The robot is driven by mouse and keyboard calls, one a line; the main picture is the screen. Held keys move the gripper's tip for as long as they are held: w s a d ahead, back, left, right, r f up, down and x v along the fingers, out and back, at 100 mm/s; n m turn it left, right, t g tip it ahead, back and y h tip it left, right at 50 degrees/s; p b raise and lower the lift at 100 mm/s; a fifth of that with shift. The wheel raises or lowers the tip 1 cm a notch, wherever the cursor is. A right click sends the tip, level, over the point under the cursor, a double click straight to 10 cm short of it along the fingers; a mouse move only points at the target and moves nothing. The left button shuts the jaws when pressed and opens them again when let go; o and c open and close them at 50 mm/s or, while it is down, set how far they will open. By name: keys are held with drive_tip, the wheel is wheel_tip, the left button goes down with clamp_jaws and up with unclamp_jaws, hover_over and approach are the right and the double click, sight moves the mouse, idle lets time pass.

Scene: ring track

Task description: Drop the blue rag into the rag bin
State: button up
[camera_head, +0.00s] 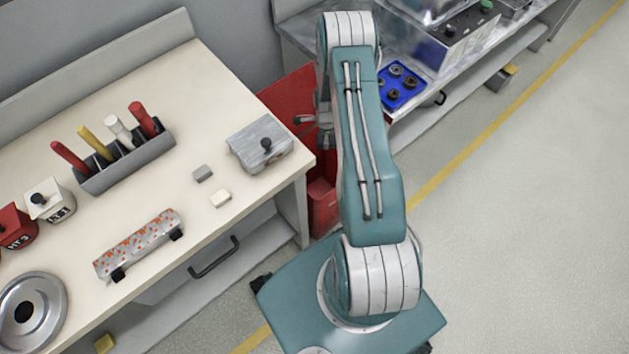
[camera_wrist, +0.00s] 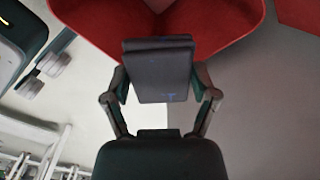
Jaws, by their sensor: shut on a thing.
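The red rag bin (camera_head: 322,205) stands on the floor in the gap between the two benches, partly hidden by my arm. Its red inner walls also show at the top of the wrist view (camera_wrist: 205,28). My gripper (camera_head: 318,130) is at the bin, mostly hidden behind my arm in the head view. The rest of the rag is hidden or too dark to tell.
A blue tray (camera_head: 405,82) with round parts sits on the right bench. The floor at right is clear.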

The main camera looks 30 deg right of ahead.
drive_tip(key=shift+w+f, duration=0.1)
drive_tip(key=shift+f, duration=2.9)
drive_tip(key=o, duration=1.1)
drive_tip(key=shift+o, duration=0.2)
wheel_tip(320, 180, up, 12)
drive_tip(key=shift+f, duration=0.1)
